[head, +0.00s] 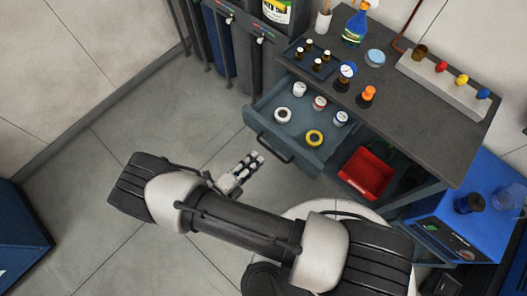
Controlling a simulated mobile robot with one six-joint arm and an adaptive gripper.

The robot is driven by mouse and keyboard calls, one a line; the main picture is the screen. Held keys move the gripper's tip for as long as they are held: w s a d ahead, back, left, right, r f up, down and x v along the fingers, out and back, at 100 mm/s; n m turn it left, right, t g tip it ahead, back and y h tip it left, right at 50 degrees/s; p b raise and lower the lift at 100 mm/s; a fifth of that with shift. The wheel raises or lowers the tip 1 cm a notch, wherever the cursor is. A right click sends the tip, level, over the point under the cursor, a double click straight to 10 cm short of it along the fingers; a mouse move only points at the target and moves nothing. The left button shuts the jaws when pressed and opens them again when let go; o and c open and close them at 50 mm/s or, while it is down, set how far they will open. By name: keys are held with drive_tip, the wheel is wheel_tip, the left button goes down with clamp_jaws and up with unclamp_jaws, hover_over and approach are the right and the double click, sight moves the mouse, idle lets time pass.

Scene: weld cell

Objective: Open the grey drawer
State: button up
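The grey drawer (262,118) is pulled out from under the dark worktop in the head view, and its inside shows. Its dark bar handle (272,149) is on the front face, toward the lower left. My gripper (253,160) is just left of and below the handle, and a small gap seems to lie between them. The fingers look small and dark-tipped, and I cannot tell whether they are apart. I see nothing held in them.
A red bin (366,172) sits to the right below the worktop (420,115). A blue machine (465,225) stands at the lower right. Floor (130,110) is clear at left.

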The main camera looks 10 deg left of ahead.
drive_tip(key=v, duration=0.3)
drive_tip(key=shift+s+a+r, duration=0.1)
drive_tip(key=shift+s+a, duration=0.15)
drive_tip(key=shift+s, duration=0.05)
idle(0.3)
drive_tip(key=w+d+r+m+g, duration=0.2)
drive_tip(key=d+r+m+g, duration=0.2)
drive_tip(key=r+m, duration=0.45)
drive_tip(key=w+d+r+m+g+y, duration=0.15)
drive_tip(key=d+r+m+g, duration=0.25)
drive_tip(key=r+m, duration=0.45)
drive_tip(key=w+d+r+m+g, duration=0.2)
drive_tip(key=d+r+m+g, duration=0.2)
drive_tip(key=r+m, duration=0.4)
drive_tip(key=s+d+r+m+t+y, duration=0.2)
drive_tip(key=s+d+r+m+y, duration=0.2)
drive_tip(key=r+m, duration=0.4)
drive_tip(key=s+d+r+m+t+y, duration=0.2)
drive_tip(key=s+d+r+m, duration=0.4)
drive_tip(key=m, duration=0.7)
drive_tip(key=shift+d+r+m+y, duration=0.4)
drive_tip(key=shift+d+r+y, duration=0.2)
drive_tip(key=shift+r+y, duration=0.3)
